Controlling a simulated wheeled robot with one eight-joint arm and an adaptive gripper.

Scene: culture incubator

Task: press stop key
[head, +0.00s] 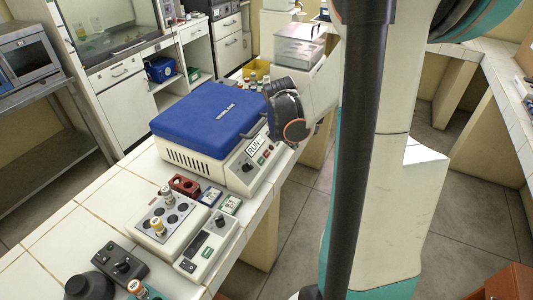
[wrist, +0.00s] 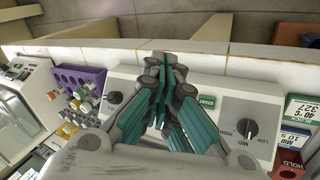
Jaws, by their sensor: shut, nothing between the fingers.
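The machine with the blue lid (head: 212,115) stands on the tiled bench with its lid down. Its sloped front panel (head: 246,168) carries a display (head: 254,147) reading RUN, a small green key (head: 262,160) and a small red key (head: 267,153). In the wrist view the green START key (wrist: 207,101) shows just right of my gripper (wrist: 165,62). My gripper's teal fingers are shut, empty, and extend over the panel. They hide the part left of START, and I see no stop label. Contact with the panel cannot be told.
Dark knobs (wrist: 248,130) stand on the panel on both sides of the fingers. A purple rack (wrist: 82,80) with capped tubes is at the left in the wrist view. A red block (head: 184,185), small timers (head: 210,196) and a tube block (head: 166,222) stand near the machine.

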